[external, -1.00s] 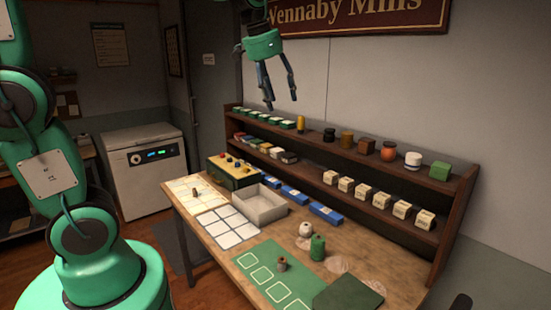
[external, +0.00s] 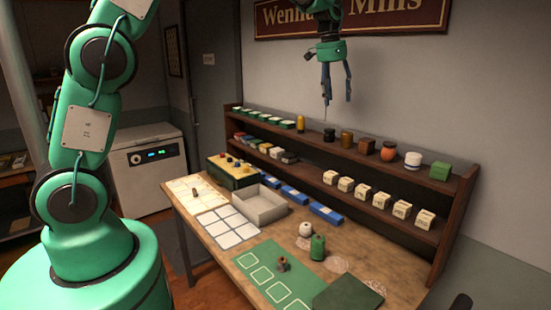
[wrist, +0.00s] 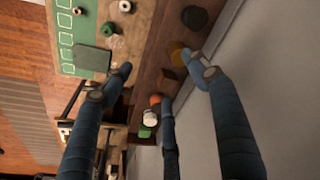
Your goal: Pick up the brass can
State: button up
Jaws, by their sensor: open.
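The brass can (external: 346,139) stands upright on the top shelf, a short golden-brown cylinder between a dark jar and a brown block. In the wrist view the brass can (wrist: 177,52) shows from above, partly covered by the right finger. My gripper (external: 337,101) is open and empty, pointing down above the shelf near the can in the external view. In the wrist view the spread fingers of my gripper (wrist: 160,67) have the shelf edge between them. The gap in depth between the fingertips and the can is hard to tell.
Close neighbours on the top shelf are the dark jar (external: 328,134), brown block (external: 366,145) and orange jar (external: 388,153). The wall and sign (external: 350,20) stand behind. Small labelled boxes (external: 361,189) fill the lower shelf. The space above the shelf is free.

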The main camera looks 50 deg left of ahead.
jog(key=p, duration=0.2)
send_over(347, 133)
jog(key=s+a, duration=0.1)
jog(key=s, duration=0.1)
notch_tip(347, 133, down, 3)
jog(key=shift+w+f+m+g, duration=0.3)
jog(key=shift+w+f+m, duration=0.25)
jog(key=shift+w, duration=0.15)
jog(key=shift+w+d+f+p, duration=0.1)
jog(key=shift+w+f+p, duration=0.05)
jog(key=shift+f, duration=1.25)
jog(key=shift+w+d+f+p, duration=0.1)
jog(key=shift+f+p, duration=0.1)
jog(key=shift+f, duration=1.25)
jog(key=shift+w+d+f+p, duration=0.1)
jog(key=shift+w+f+p, duration=0.05)
jog(key=shift+f, duration=1.25)
jog(key=shift+w+d+f+p, duration=0.15)
jog(key=shift+f+p, duration=0.5)
jog(key=shift+f, duration=1.95)
jog(key=c, duration=1.4)
